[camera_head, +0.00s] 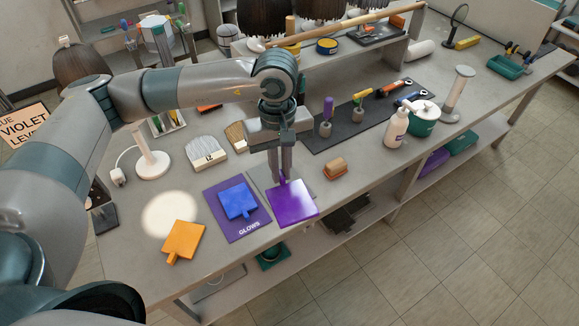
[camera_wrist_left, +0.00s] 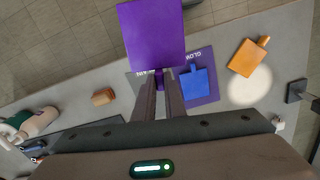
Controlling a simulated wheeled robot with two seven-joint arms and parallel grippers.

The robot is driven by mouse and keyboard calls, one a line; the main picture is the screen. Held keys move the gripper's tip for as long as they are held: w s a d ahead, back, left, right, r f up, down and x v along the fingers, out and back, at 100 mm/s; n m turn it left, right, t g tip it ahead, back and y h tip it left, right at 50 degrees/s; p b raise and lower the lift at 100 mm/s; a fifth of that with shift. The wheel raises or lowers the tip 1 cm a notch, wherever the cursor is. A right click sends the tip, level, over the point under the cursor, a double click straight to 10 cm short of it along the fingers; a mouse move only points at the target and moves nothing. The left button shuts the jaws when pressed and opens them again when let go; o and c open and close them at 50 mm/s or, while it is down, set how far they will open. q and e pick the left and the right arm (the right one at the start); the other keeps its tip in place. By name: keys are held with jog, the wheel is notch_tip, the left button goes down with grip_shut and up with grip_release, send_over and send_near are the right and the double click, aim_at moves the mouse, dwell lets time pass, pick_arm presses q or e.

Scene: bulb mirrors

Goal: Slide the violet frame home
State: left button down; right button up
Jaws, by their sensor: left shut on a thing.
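The violet frame (camera_head: 292,204) is a flat square plate with a short handle. My left gripper (camera_head: 281,178) is shut on that handle, coming down from above. In the left wrist view the violet frame (camera_wrist_left: 152,36) looks larger than the others, so it seems held above the bench. It covers part of a grey mat (camera_head: 262,180) whose lettering is mostly hidden. A blue frame (camera_head: 238,199) lies on a purple mat (camera_head: 222,224) marked GLOWS, left of the violet one. An orange frame (camera_head: 184,240) lies farther left on the bench. My right gripper is not in view.
A bright light spot (camera_head: 168,212) falls beside the orange frame, near a white stand (camera_head: 152,162). A wooden block (camera_head: 335,168) sits right of the violet frame. Brushes (camera_head: 206,152) stand behind. A dark mat (camera_head: 345,130) with tools and a white bottle (camera_head: 396,128) are farther right.

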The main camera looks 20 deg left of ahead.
aim_at(266, 191)
pick_arm(q)
jog(key=shift+s+a+r+m+b, duration=0.25)
jog(key=shift+s+m, duration=0.45)
jog(key=shift+m, duration=0.7)
jog(key=shift+s+a+r+m+b, duration=0.1)
jog(key=shift+s+a+m, duration=0.3)
jog(key=shift+s+m, duration=0.7)
jog(key=shift+s+a+r+m+b, duration=0.2)
jog(key=shift+s+a+m, duration=0.15)
jog(key=shift+m, duration=1.35)
